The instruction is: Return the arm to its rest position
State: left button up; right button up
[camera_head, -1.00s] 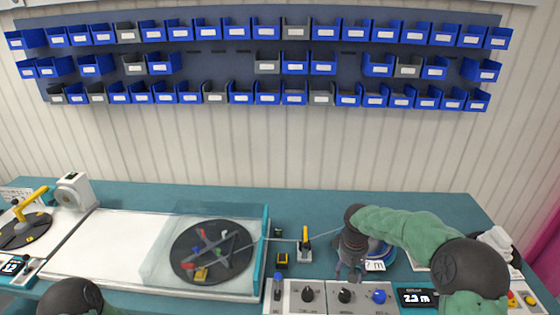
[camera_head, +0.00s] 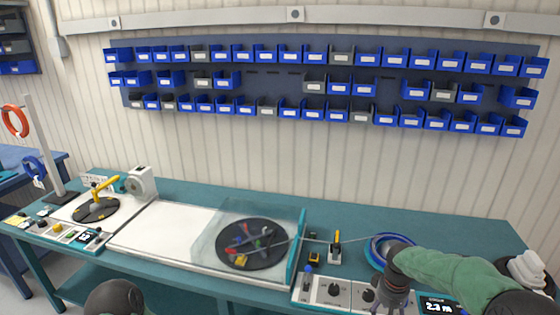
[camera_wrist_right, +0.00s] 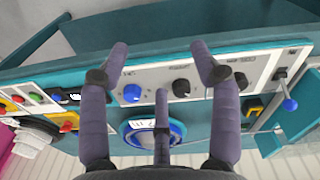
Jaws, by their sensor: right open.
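My right gripper (camera_head: 390,300) is low at the right of the head view, over the front control panel (camera_head: 318,290). In the right wrist view the gripper (camera_wrist_right: 160,62) has its fingers spread, with nothing between them. My green-sleeved right arm (camera_head: 455,272) comes in from the right edge. A blue cable coil (camera_head: 378,243) lies on the bench behind the gripper, partly hidden by it; it also shows in the right wrist view (camera_wrist_right: 127,128) beyond the fingers. A dark rounded part of my left arm (camera_head: 113,298) shows at the bottom; the left gripper is out of view.
A dark reel disc (camera_head: 250,258) under a clear cover stands mid-bench, with a thin line running right past a yellow-handled tool (camera_head: 336,245). Knobs, including a blue one (camera_wrist_right: 133,93), stick up from the panel. Blue bins (camera_head: 290,114) line the wall.

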jog(key=s+a+f+y, duration=0.2)
jog(key=s+a+f, duration=0.1)
jog(key=a+f, duration=0.4)
jog(key=s+a+f+y, duration=0.1)
jog(key=s+a+f, duration=0.4)
jog(key=f, duration=0.4)
jog(key=s+a+f+m, duration=0.2)
jog(key=s+a+f, duration=0.2)
jog(key=s, duration=0.4)
jog(key=s+a+f+m+y, duration=0.1)
jog(key=s+a+f+m, duration=0.1)
jog(key=s+a+f, duration=0.2)
jog(key=s+a, duration=0.1)
jog(key=s, duration=0.2)
jog(key=shift+s+f, duration=0.4)
